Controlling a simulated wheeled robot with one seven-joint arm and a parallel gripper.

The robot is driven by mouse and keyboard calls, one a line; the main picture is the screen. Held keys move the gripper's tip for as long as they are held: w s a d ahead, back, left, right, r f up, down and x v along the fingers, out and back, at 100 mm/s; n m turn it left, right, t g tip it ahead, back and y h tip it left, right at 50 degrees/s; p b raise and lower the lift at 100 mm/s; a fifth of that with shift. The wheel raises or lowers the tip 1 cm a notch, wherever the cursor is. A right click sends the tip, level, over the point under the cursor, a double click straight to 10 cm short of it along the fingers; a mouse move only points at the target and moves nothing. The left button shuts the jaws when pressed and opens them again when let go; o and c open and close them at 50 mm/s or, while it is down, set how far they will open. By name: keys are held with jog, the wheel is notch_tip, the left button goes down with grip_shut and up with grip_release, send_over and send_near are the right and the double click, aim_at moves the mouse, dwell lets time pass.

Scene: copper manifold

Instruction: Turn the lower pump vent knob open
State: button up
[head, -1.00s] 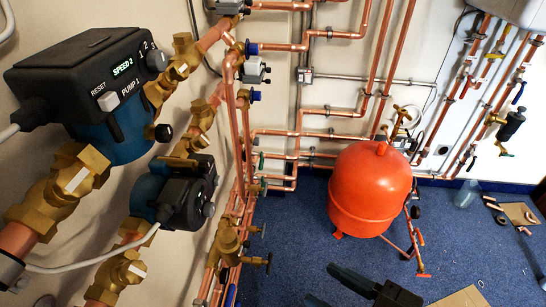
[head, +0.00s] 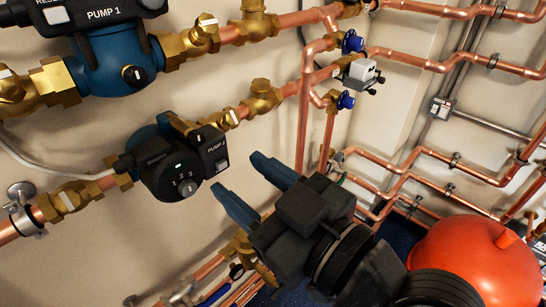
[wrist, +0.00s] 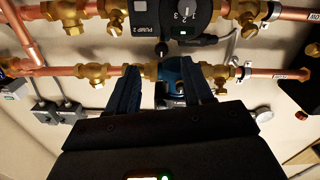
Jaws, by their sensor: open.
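The lower pump, marked PUMP 2 (head: 185,165), has a black front and a blue body on the lower copper pipe. A small grey round knob (head: 188,188) is on its face beside the speed numbers; I cannot tell its turned state. My gripper (head: 245,185) is open and empty, its two blue fingers pointing left, to the right of the pump in the picture and apart from the knob. In the wrist view, PUMP 2's face (wrist: 165,17) is at the top edge, beyond the fingertips. The fingers partly frame another blue pump body (wrist: 173,75) there.
Brass valves (head: 262,98) and vertical copper pipes (head: 303,120) stand near my gripper. A red tank (head: 475,265) is at the lower right.

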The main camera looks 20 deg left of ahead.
aim_at(200, 142)
jog(key=x, duration=0.5)
jog(key=r+p+x, duration=0.1)
jog(key=x, duration=0.1)
jog(key=shift+w+a, duration=0.15)
jog(key=shift+a, duration=0.25)
jog(key=shift+c, duration=0.3)
grip_shut()
